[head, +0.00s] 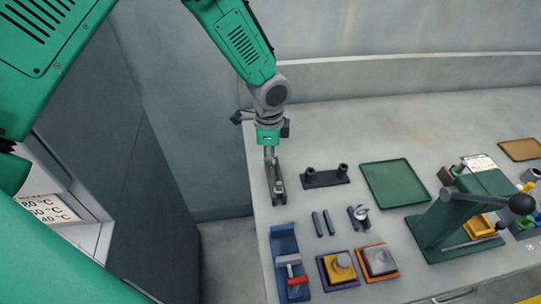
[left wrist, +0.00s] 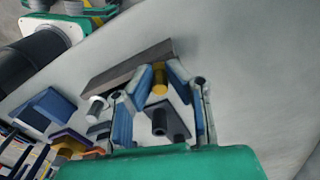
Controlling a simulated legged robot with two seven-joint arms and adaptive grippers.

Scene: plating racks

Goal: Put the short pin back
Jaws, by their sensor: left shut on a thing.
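My left gripper (head: 275,180) points down near the left end of the grey table, and its fingers also show in the left wrist view (left wrist: 160,82). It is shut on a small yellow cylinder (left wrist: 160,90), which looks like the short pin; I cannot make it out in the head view. A long dark grey bar (left wrist: 125,66) lies just beyond the fingertips; I cannot tell whether it touches the pin. To the right of the gripper stands a dark holder with two upright tubes (head: 326,178). My right gripper is not in view.
Two dark rods (head: 317,224) lie on the table. Near the front stand a blue fixture with a red handle (head: 284,246), a purple-edged tray (head: 324,272) and an orange-edged tray (head: 366,272). A green tray (head: 394,183) and a green lever press (head: 432,234) are farther right.

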